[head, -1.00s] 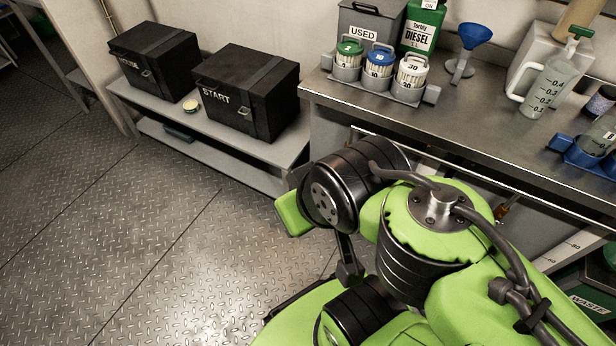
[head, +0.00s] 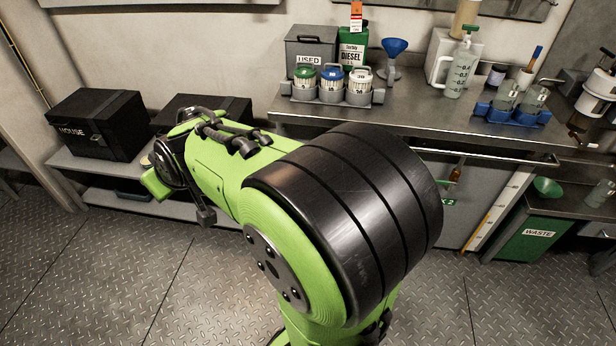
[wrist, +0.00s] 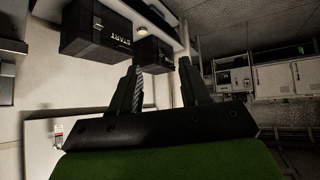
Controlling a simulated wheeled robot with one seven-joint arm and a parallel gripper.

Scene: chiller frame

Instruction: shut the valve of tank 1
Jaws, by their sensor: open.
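Under the counter in the head view, a green label ending in "K 2" (head: 449,202) shows on a grey front, partly covered by my arm. A small brass and orange fitting (head: 456,174), perhaps a valve, sits just above it. No tank 1 label or valve can be made out; my arm hides the front to the left. In the wrist view, my gripper (wrist: 160,66) is open and empty, its two dark fingers apart. It points toward the black boxes and touches nothing visible.
Black boxes, HOUSE (head: 98,125) and START (wrist: 95,28), stand on a low shelf at left. The metal counter (head: 420,115) carries bottles, a blue funnel (head: 394,55) and a bottle rack (head: 333,92). A green WASTE bin (head: 535,236) is at right. Ribbed floor (head: 520,300) is clear.

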